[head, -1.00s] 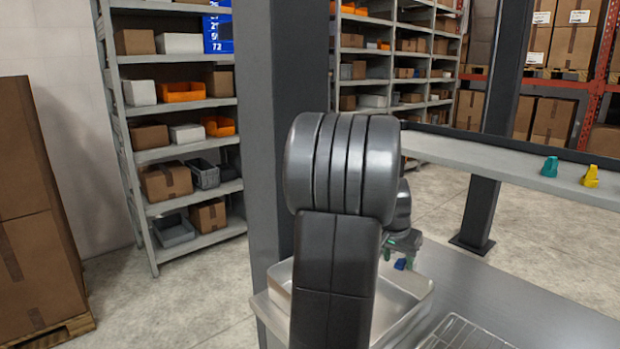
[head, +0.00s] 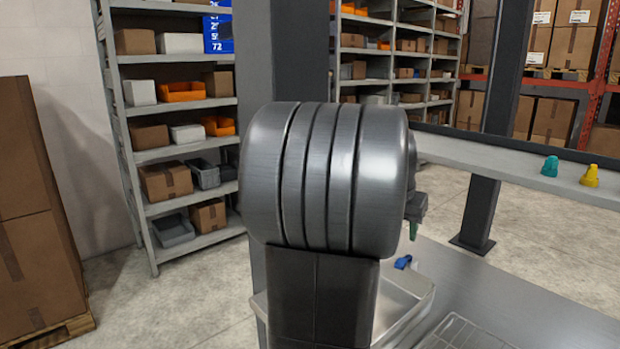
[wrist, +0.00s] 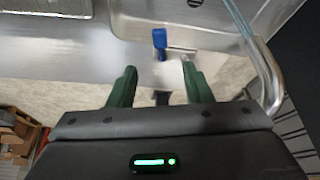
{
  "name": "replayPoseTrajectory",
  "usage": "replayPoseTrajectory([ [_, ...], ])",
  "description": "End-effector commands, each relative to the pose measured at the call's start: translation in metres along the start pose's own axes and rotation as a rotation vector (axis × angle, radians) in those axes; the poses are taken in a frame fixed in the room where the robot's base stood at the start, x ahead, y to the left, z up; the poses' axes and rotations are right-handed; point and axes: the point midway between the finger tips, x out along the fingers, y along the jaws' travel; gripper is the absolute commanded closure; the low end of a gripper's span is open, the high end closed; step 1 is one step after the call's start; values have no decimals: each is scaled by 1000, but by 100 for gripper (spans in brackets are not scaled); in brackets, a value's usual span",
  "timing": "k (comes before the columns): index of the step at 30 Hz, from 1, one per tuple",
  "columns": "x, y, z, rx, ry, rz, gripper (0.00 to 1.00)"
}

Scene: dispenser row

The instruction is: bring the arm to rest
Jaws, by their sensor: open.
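My gripper (wrist: 158,72) shows in the wrist view with its two green fingers spread apart and nothing between the tips. In the head view my arm hides most of it; a green finger (head: 413,230) shows at the arm's right edge, above the metal counter. A small blue lever-like piece (head: 403,262) is at the far rim of the steel basin, below and apart from the gripper. The blue piece also shows in the wrist view (wrist: 160,42), beyond the fingertips, beside a short silver bar.
The steel basin (head: 425,297) and a wire rack (head: 465,335) are on the counter (head: 510,295). A raised shelf (head: 520,170) at right carries a teal piece (head: 550,166) and a yellow piece (head: 590,176). A dark post (head: 283,60) stands behind my arm. A curved metal pipe (wrist: 268,75) is close by on the right.

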Motion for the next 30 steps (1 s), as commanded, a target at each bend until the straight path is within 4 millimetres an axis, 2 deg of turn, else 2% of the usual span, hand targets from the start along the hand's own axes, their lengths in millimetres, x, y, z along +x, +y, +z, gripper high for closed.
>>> replayPoseTrajectory([
  [3, -26, 0, 0, 0, 4, -2, 55],
  [6, 0, 0, 1, 0, -7, 2, 55],
  [24, 120, 0, 2, 0, -7, 2, 55],
  [29, 117, -9, 1, 74, -1, 32, 55],
  [30, 109, -10, -1, 85, 3, 34, 55],
])
